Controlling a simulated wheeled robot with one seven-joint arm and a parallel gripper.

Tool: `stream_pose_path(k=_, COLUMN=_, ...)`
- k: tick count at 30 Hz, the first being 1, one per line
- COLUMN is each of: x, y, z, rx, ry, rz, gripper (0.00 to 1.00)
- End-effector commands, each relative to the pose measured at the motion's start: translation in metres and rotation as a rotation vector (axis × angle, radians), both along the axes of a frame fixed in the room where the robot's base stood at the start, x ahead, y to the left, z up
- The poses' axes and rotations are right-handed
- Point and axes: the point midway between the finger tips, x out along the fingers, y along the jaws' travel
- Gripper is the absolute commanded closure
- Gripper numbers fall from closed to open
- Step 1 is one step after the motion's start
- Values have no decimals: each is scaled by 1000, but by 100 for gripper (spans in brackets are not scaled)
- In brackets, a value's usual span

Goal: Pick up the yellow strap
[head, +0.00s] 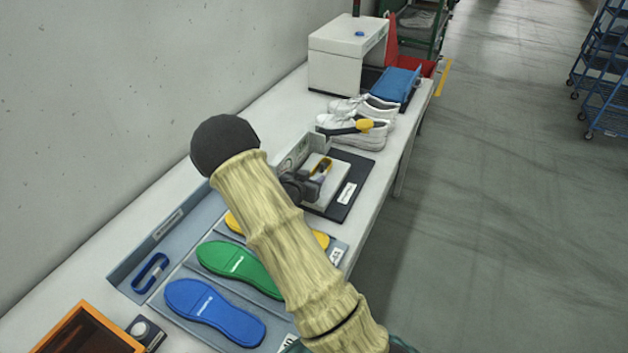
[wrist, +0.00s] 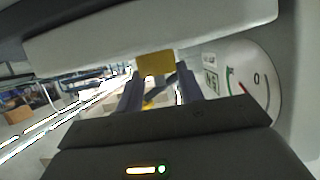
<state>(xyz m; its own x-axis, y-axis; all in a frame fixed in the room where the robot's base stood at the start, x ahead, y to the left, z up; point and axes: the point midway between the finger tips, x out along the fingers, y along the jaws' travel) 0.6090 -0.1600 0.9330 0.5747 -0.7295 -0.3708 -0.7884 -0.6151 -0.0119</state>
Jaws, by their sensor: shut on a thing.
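My gripper (head: 313,180) is above the black board with the white label, past the insole tray. In the wrist view the yellow strap (wrist: 155,63) shows as a yellow patch between the two dark fingers (wrist: 160,88). My arm and wrist hide part of the gripper in the head view. I cannot tell whether the strap touches the grey-white fixture (head: 296,155) beside it.
White shoes (head: 352,138) with a yellow-and-black tool (head: 364,125) stand beyond the black board (head: 358,178). The aisle floor is clear.

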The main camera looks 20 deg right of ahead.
Motion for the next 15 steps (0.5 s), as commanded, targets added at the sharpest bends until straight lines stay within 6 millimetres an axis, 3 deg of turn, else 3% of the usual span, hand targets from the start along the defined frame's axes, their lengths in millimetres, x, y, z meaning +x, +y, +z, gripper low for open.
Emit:
stream_pose_path(k=1, x=-6, y=1, z=-13, rx=4, ry=30, rz=1, gripper=89)
stream_pose_path(k=7, x=-6, y=1, z=-5, rx=6, ry=31, rz=0, gripper=89)
stream_pose_path(k=15, x=-5, y=1, z=38, rx=6, ry=22, rz=0, gripper=89)
